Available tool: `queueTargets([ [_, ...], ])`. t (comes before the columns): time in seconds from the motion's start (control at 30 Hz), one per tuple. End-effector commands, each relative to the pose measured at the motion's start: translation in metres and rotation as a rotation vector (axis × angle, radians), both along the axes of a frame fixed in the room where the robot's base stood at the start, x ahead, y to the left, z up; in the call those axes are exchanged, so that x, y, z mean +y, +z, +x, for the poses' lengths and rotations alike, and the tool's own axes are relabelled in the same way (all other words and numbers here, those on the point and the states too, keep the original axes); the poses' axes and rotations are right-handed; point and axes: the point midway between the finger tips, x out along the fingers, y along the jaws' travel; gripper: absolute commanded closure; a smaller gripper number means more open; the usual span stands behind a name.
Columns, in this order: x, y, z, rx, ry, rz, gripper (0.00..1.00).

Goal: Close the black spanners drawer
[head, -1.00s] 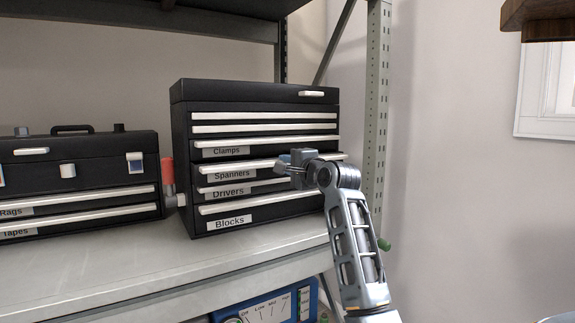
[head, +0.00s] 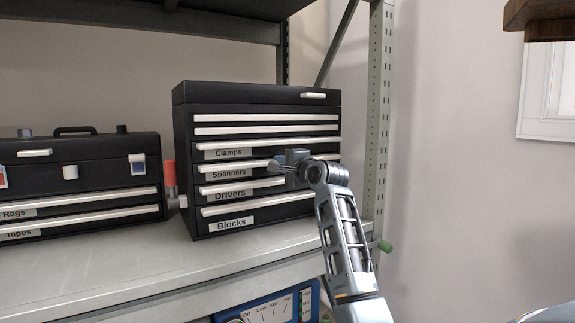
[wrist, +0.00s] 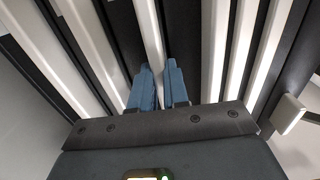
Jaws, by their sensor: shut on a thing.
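The black spanners drawer (head: 229,174) is in the upright black tool chest, below the Clamps drawer and above Drivers. Its front looks about level with its neighbours, and I cannot tell if a small gap is left. My gripper (head: 273,165) is at its pale handle bar, right of the label. In the wrist view, the blue fingers of my gripper (wrist: 158,78) are on both sides of the spanners handle (wrist: 149,35), shut on it. The gripper and wrist hide part of the handle's right side.
The Clamps (head: 228,153), Drivers (head: 230,194) and Blocks (head: 231,224) drawers look shut. A second black toolbox (head: 80,180) stands at left, with a red-topped item (head: 169,173) between. A rack post (head: 377,110) rises at right. The shelf front (head: 150,265) is clear.

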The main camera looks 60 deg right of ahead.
Motion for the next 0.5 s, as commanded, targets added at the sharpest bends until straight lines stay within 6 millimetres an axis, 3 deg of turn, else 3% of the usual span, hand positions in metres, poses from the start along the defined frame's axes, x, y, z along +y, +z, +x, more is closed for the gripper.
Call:
queueTargets([
  [0.13, 0.0000, -0.0012, -0.0015, 0.002, -0.001, 0.001, 1.00],
  [0.17, 0.0001, -0.0011, -0.0016, 0.002, -0.001, 0.001, 0.82],
  [0.2, 0.0001, -0.0012, -0.0016, 0.002, -0.001, 0.001, 0.78],
  [0.4, 0.0004, -0.0007, -0.0016, 0.001, -0.001, 0.001, 0.60],
  [0.5, 0.0004, -0.0006, -0.0016, 0.001, -0.001, 0.001, 0.60],
])
